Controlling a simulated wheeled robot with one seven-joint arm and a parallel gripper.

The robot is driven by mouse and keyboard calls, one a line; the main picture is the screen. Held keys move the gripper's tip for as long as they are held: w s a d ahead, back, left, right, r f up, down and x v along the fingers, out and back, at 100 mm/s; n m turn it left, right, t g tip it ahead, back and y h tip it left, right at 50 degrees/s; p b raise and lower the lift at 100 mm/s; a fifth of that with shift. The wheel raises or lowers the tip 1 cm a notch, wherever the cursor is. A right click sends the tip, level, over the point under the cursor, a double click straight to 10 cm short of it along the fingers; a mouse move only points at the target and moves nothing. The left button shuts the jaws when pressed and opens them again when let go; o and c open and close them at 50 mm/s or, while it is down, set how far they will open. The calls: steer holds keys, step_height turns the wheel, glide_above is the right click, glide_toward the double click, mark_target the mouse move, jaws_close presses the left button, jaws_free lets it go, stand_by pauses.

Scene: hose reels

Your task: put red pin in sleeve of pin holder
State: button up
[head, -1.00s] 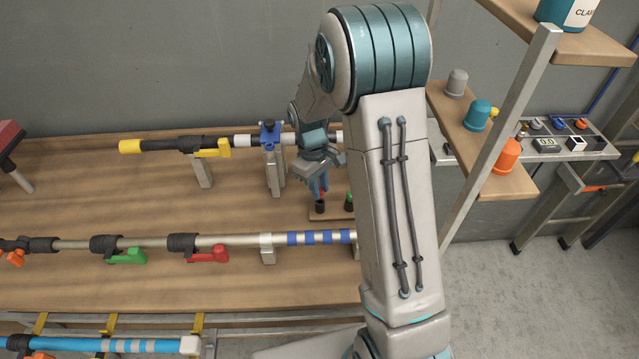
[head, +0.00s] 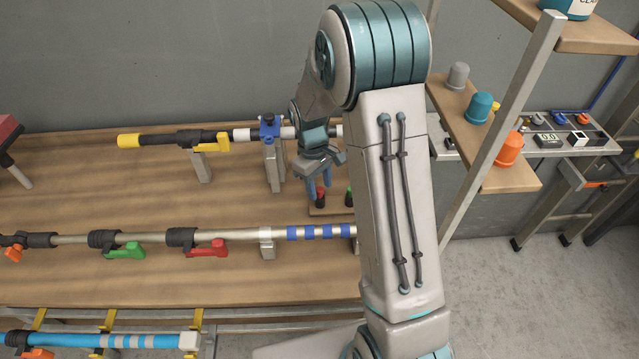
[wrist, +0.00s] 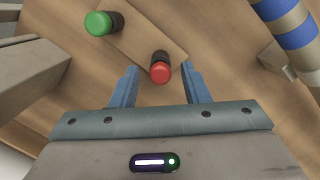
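The red pin (wrist: 160,72) stands in a black sleeve of the wooden pin holder (wrist: 142,38), with its red head showing above the sleeve. It also shows in the head view (head: 320,190), below my gripper. My gripper (wrist: 160,86) is open, with one blue finger on each side of the red pin and a gap to each. In the head view my gripper (head: 318,184) is just above the pin holder (head: 330,211). A green pin (wrist: 98,23) stands in the other black sleeve, and my arm partly hides that end in the head view.
A pole with blue bands (head: 318,233) lies in front of the holder. A blue clamp on a post (head: 270,130) stands behind and to the left. A shelf with coloured caps (head: 495,170) is to the right. Bare wooden bench lies left of the holder.

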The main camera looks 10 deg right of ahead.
steer(key=shift+r, duration=0.1)
steer(key=shift+r+p, duration=0.25)
steer(key=shift+p, duration=0.05)
step_height(320, 180, up, 12)
steer(key=w+b, duration=0.1)
steer(key=w, duration=0.1)
steer(key=s+r+m+t, duration=0.2)
steer(key=s+m, duration=0.1)
steer(key=s, duration=0.8)
steer(key=s+r+m+t+y, duration=0.1)
steer(key=s+r+m+t, duration=0.2)
steer(key=s, duration=0.9)
steer(key=shift+r+m, duration=0.35)
steer(key=shift+m, duration=0.05)
steer(key=shift+s, duration=0.1)
